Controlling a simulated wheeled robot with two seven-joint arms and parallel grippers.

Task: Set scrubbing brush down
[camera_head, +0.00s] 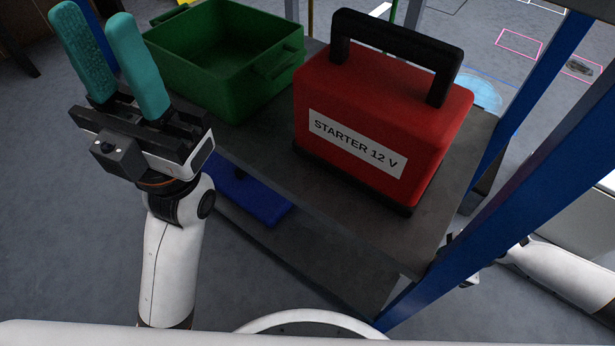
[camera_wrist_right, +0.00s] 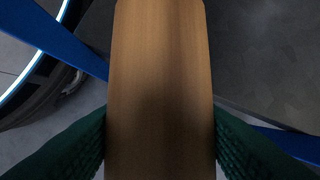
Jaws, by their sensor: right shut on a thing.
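The scrubbing brush shows only as a long, flat wooden body (camera_wrist_right: 160,80) in the right wrist view; no bristles are visible. My right gripper (camera_wrist_right: 160,148) is shut on it, with a dark green finger pad against each side. In the head view my right arm comes in at the lower right, and its hand is mostly hidden behind a blue post. My left gripper (camera_head: 100,25) is open and empty at the upper left, with its teal fingers apart and pointing up.
A red starter box (camera_head: 375,115) with a black handle and a green bin (camera_head: 225,55) stand on a grey shelf (camera_head: 265,165). A blue item (camera_head: 250,198) lies lower down. Blue posts (camera_head: 480,200) rise at the right. A bare shelf strip runs in front of the bin.

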